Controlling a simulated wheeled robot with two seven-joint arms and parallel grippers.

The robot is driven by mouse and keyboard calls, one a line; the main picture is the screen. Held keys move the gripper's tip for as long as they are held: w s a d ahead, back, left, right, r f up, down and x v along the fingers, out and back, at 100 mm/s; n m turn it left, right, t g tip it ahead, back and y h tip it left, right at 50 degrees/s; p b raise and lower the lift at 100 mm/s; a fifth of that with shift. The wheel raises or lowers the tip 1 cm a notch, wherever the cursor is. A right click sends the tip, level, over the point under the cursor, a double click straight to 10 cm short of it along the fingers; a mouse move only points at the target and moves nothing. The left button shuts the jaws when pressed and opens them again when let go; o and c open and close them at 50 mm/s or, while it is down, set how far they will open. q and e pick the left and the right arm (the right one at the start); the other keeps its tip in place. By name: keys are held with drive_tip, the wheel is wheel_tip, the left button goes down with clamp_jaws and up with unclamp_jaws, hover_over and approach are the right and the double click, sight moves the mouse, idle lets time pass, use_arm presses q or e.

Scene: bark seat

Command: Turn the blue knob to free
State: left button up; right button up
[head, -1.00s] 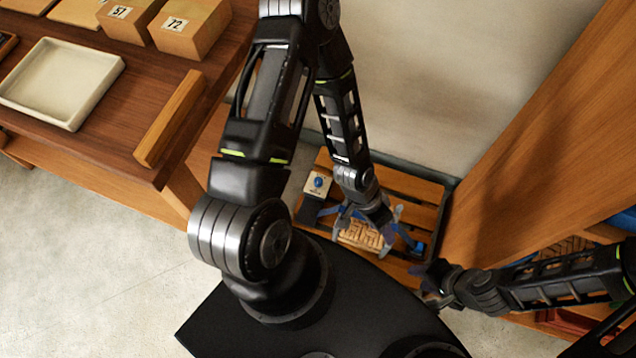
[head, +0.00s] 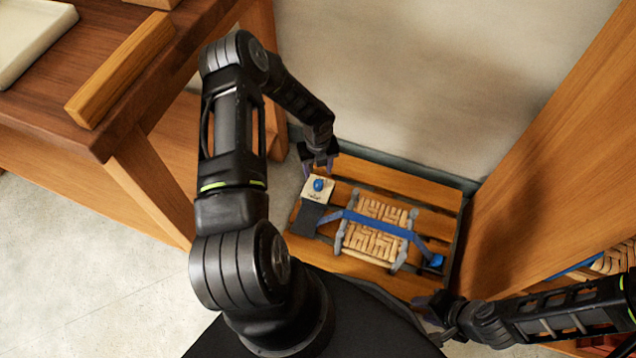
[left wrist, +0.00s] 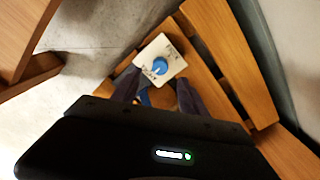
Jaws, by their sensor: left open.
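The blue knob (head: 318,185) sits on a pale square plate (head: 311,195) at the left end of a slatted wooden pallet. In the left wrist view the knob (left wrist: 160,66) is on the white plate (left wrist: 170,49), which has small dark lettering I cannot read clearly. My left gripper (head: 319,169) is open at the plate's far edge in the head view. In the left wrist view its fingers (left wrist: 157,88) flank the near side of the plate, apart from the knob. My right gripper (head: 428,304) is near the pallet's front right corner; its jaws are too dark to read.
A woven seat (head: 374,230) lies on the pallet (head: 408,184) under a blue strap (head: 377,221). A wooden workbench (head: 120,125) stands at left and a tall wooden cabinet (head: 545,150) at right. A wall rises behind the pallet.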

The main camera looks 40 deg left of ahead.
sight(318, 183)
use_arm(q)
drive_tip(key=shift+f, duration=0.1)
wheel_tip(318, 183, down, 8)
drive_tip(key=shift+r+b, duration=0.15)
drive_tip(key=shift+b, duration=1)
drive_tip(key=shift+c, duration=0.5)
clamp_jaws()
